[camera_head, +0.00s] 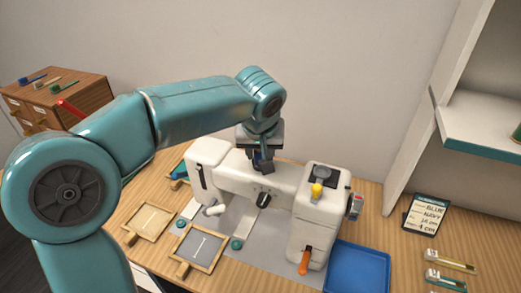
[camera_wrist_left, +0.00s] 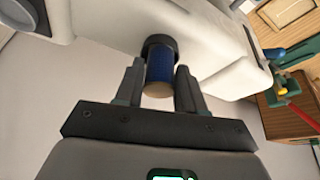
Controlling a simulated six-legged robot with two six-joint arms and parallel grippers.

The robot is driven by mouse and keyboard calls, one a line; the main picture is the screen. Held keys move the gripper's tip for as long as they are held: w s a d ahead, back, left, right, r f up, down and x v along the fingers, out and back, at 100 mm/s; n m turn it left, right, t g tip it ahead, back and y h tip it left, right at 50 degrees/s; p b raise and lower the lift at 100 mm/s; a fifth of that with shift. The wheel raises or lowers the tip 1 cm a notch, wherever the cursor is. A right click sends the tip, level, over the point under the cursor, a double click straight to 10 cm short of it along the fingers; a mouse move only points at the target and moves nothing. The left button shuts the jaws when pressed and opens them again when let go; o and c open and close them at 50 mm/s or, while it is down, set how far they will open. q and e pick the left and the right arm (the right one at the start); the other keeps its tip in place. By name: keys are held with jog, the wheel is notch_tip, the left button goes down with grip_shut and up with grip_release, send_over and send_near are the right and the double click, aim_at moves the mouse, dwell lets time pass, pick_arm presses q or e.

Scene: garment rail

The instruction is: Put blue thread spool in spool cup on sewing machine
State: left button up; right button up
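The white sewing machine (camera_head: 245,178) stands on the wooden table in the head view. My left gripper (camera_head: 261,160) points down over its arm. In the left wrist view the blue thread spool (camera_wrist_left: 159,68) lies between the two fingers of my left gripper (camera_wrist_left: 160,82), which are close against its sides. The spool's pale end faces the camera. Its far end is inside or against a dark round cup (camera_wrist_left: 159,43) on the white machine; the cup's rim hides that end, so the depth is unclear. My right gripper is not in view.
A blue tray (camera_head: 357,268) lies right of the machine. Wooden-framed trays (camera_head: 199,248) lie in front left. A label card (camera_head: 427,215) lies at the right, below a shelf (camera_head: 480,122). A wooden drawer box (camera_head: 55,95) stands at the back left.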

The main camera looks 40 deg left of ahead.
pick_arm(q)
jog(key=o, duration=0.4)
jog(key=shift+d, duration=0.15)
jog(key=shift+r, duration=0.25)
jog(key=p+v, duration=0.1)
jog(key=v, duration=1.1)
jog(key=shift+s+f, duration=0.1)
jog(key=shift+f, duration=0.05)
